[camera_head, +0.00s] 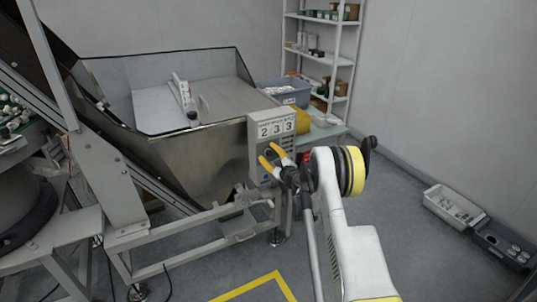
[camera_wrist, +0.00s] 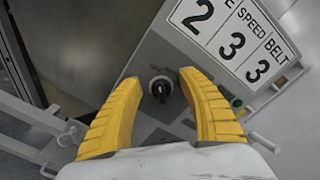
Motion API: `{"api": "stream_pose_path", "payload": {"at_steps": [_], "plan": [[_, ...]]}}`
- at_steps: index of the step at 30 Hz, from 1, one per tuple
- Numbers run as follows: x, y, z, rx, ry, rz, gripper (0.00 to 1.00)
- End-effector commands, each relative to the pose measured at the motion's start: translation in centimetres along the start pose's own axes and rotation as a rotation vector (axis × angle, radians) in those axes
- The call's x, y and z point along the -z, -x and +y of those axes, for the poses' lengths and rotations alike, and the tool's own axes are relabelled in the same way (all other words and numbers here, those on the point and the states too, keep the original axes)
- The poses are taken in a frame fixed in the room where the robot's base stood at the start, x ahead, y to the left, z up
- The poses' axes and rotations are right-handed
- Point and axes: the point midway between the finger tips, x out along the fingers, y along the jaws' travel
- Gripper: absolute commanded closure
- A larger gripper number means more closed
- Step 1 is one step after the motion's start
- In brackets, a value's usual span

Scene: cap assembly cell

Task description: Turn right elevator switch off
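The control box (camera_head: 262,128) with the "2 3 3" label stands at the front right of the metal hopper. In the wrist view, a black rotary switch (camera_wrist: 160,87) sits on the box face (camera_wrist: 160,58) below the label. My gripper (camera_head: 268,155) is at the front of the box. Its two yellow fingers (camera_wrist: 160,80) are open, one on each side of the switch, with gaps to it. The switch is hidden in the head view. I cannot tell which switch it is or its exact position.
A green button (camera_wrist: 237,102) lies to the right of the switch. The metal hopper (camera_head: 195,150) and its frame stand left of the box. A shelf (camera_head: 327,60) is behind. Grey bins (camera_head: 453,208) lie on the floor at right, with open floor before them.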

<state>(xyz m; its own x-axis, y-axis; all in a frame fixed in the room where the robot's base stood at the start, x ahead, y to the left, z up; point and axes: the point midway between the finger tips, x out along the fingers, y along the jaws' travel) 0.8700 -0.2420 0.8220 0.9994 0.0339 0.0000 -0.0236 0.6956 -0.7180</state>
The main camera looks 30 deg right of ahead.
Motion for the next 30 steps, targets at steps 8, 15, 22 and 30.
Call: {"api": "stream_pose_path", "payload": {"at_steps": [8, 15, 22, 30], "plan": [[0.1, 1.1, 0.0, 0.001, 0.0, 0.001, 0.52], [0.0, 6.1, -0.1, 0.001, 0.0, 0.001, 0.52], [0.1, 10.5, -0.1, 0.001, 0.0, 0.001, 0.52], [0.0, 12.1, 0.0, 0.0, 0.0, 0.0, 0.52]]}}
